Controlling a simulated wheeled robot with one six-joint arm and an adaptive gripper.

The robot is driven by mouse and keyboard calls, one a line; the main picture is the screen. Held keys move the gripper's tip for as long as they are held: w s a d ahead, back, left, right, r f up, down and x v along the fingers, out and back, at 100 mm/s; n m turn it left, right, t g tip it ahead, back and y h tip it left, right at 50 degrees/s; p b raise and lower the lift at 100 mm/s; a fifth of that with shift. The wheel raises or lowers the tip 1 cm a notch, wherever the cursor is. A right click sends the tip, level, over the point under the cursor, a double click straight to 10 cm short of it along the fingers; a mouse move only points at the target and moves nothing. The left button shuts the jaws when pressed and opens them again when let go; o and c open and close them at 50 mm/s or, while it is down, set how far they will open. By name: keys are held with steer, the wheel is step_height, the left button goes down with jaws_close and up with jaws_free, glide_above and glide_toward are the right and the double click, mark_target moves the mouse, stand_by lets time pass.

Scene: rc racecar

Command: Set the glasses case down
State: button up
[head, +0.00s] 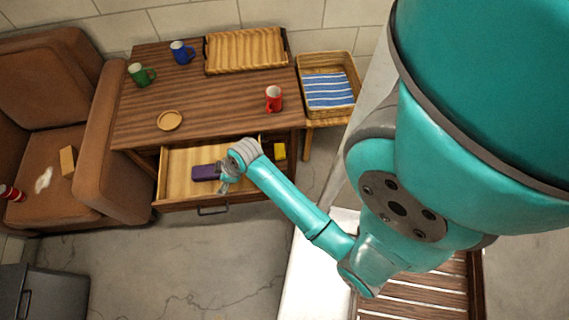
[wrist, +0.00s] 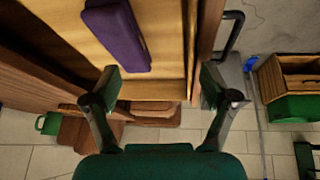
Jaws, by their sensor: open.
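The purple glasses case (head: 205,172) lies in the open wooden drawer (head: 180,157) under the table. It also shows in the wrist view (wrist: 118,35), toward the top left, on the light wood of the drawer. My gripper (head: 224,183) is over the drawer, at the right end of the case. In the wrist view my gripper (wrist: 162,82) has its two fingers wide apart, with nothing between them. The case is beyond the left finger there and appears apart from it.
A basket (head: 312,63) with striped cloth stands right; a brown armchair (head: 110,170) left.

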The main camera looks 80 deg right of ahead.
steer(key=s+a+r+m+t+h, duration=0.2)
steer(key=s+a+r+t, duration=0.2)
steer(key=s+a, duration=0.8)
steer(key=s+a+r+t+y, duration=0.1)
steer(key=s+a+r+t, duration=0.1)
steer(key=s+r, duration=0.4)
steer(key=s+a+r+t, duration=0.2)
steer(key=s+r, duration=0.4)
steer(key=r, duration=0.7)
steer(key=shift+s+a+r+m+t+y, duration=0.2)
steer(key=shift+s+m+t+y, duration=0.15)
steer(key=shift+t, duration=0.35)
steer(key=shift+s+d, duration=0.1)
steer(key=shift+s, duration=0.05)
